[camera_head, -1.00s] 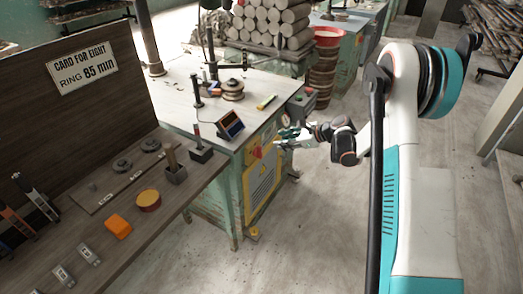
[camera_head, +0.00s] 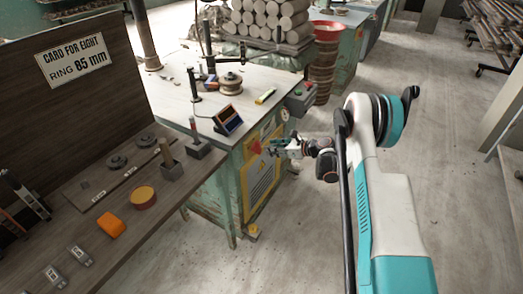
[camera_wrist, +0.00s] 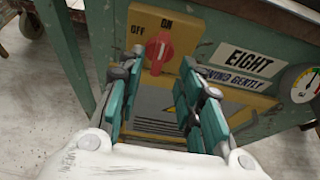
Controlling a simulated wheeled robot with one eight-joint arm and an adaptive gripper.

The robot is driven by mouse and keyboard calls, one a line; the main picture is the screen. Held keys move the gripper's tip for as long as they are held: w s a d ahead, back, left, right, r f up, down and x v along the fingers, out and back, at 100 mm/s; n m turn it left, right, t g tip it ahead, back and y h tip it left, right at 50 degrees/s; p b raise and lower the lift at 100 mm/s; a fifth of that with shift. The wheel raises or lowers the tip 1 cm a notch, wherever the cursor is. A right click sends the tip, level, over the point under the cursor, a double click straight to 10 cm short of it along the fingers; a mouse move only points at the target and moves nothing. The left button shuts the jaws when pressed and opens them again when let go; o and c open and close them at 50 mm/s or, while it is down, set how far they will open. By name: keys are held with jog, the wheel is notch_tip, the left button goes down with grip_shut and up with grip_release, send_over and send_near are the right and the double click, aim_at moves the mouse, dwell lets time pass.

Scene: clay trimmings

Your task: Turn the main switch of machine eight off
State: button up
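The main switch (camera_wrist: 159,50) is a red rotary knob on a yellow plate (camera_wrist: 194,24) on the green machine. "ON" is printed above it and "OFF" to its left. Its handle stands roughly upright, toward "ON". A white label reading "EIGHT" (camera_wrist: 246,61) is to its right. In the head view the red switch (camera_head: 255,147) is on the machine's front (camera_head: 237,178). My gripper (camera_wrist: 160,72) is open and empty, its fingers spread either side of the knob's line. It appears short of the knob; contact is not visible. In the head view my gripper (camera_head: 273,148) is just right of the switch.
A gauge (camera_wrist: 305,84) is right of the label. A control box (camera_head: 299,98) with buttons juts from the machine's corner. A wooden bench (camera_head: 120,215) with small tools is at left. The floor (camera_head: 300,240) right of the machine is clear.

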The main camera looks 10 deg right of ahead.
aim_at(257, 147)
jog(key=b+x, duration=0.1)
jog(key=x, duration=0.5)
jog(key=shift+w+a+b, duration=0.2)
jog(key=shift+w+b, duration=0.05)
jog(key=shift+b, duration=0.15)
jog(key=shift+f, duration=0.1)
grip_shut()
